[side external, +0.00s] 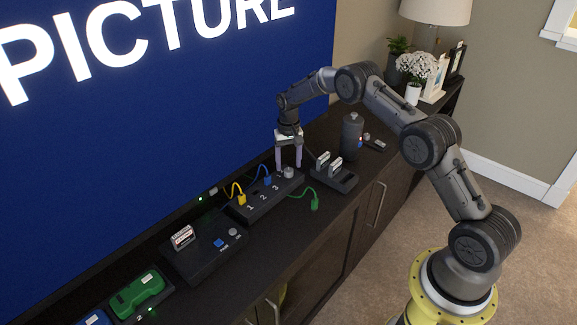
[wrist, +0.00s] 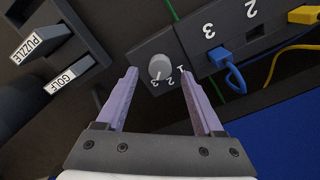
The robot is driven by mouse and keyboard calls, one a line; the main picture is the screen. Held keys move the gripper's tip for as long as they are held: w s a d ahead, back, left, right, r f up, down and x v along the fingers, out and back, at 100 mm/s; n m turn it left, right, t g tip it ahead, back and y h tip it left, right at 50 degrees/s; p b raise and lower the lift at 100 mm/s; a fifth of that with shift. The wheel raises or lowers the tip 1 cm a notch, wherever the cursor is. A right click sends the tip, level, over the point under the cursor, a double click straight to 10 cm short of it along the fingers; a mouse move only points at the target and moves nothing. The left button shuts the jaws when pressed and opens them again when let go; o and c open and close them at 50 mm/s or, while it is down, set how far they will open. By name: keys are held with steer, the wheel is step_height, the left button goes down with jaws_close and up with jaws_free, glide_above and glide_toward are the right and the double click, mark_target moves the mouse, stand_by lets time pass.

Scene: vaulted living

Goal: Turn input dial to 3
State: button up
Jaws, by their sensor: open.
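The input dial (side external: 288,173) is a pale grey round knob at the right end of the black switch box (side external: 250,208). In the wrist view the dial (wrist: 158,66) has small marks 1, 2 and 3 beside it; which one it points to I cannot tell. My gripper (side external: 289,166) is over the dial, pointing down, open and empty. In the wrist view my gripper (wrist: 160,72) has one lilac finger on each side of the dial, with gaps showing; its height over the box is hard to judge.
A blue plug (wrist: 222,56) sits by port 3 and a yellow plug (side external: 241,199) by port 1. A loose green plug (side external: 315,204) lies in front. A cartridge holder (side external: 336,182) with two cartridges stands close right, a dark bottle (side external: 351,135) beyond. The screen (side external: 150,130) rises behind.

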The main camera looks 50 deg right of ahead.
mark_target(288, 169)
step_height(288, 169, up, 12)
stand_by(0.4)
